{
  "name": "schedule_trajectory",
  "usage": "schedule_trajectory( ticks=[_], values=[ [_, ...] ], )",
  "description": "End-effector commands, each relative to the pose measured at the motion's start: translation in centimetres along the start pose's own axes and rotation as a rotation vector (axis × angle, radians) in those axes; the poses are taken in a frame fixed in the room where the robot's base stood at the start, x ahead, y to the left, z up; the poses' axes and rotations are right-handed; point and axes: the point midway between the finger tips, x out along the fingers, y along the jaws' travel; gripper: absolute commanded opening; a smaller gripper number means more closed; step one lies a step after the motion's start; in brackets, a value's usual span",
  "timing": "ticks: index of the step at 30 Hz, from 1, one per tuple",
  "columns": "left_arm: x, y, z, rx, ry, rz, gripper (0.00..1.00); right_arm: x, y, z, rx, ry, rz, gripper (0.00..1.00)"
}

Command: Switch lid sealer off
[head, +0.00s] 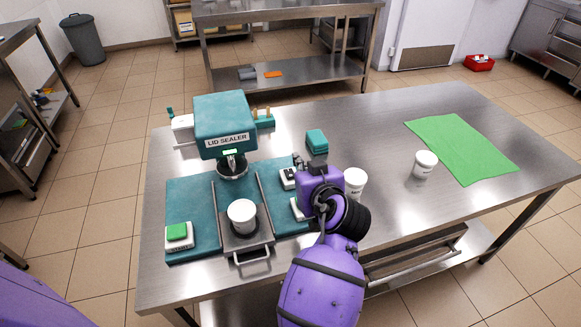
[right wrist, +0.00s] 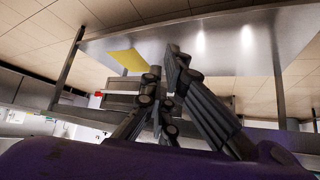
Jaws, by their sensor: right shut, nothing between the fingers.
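The teal lid sealer (head: 225,125) stands on the left part of the steel table, with a small lit green display under its label. A white cup (head: 242,216) stands in its metal sliding tray (head: 245,243) in front of the sealing head. A white box with a green button (head: 177,233) is at the base's left front corner. A white switch box (head: 288,178) is on the right side of the base, and another (head: 298,208) is partly hidden by my right gripper (head: 298,162). That gripper is shut and empty above the base's right side; its fingers also show in the right wrist view (right wrist: 165,75). My left gripper is out of view.
A teal block (head: 317,141) stands behind my right gripper. One white tub (head: 354,183) is close to the right of it, and another (head: 425,164) stands by the green cloth (head: 462,147). The table's front right is clear.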

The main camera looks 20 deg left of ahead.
Motion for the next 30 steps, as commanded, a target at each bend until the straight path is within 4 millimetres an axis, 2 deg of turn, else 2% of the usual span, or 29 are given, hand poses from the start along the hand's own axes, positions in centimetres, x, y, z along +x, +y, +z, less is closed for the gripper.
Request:
schedule_trajectory(
  ticks=[5,8,19,21,24,30],
  values=[
    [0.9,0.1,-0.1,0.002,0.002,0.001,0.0,-0.1,0.0,-0.2,0.0,0.003,0.0,0.0],
    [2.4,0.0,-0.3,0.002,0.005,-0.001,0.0,-0.1,0.0,-0.6,0.0,0.007,-0.001,0.0],
    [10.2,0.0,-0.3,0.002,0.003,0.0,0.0,-0.4,-0.3,-1.2,-0.008,0.01,-0.012,0.0],
    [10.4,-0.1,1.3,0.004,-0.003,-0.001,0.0,-0.4,-0.3,-0.9,-0.009,0.005,-0.012,0.0],
    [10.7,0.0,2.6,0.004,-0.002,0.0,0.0,-0.4,-0.3,-0.8,-0.009,0.003,-0.012,0.0],
    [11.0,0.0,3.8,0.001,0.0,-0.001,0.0,-0.5,-0.2,-0.6,-0.007,0.0,-0.01,0.0]
  ],
)
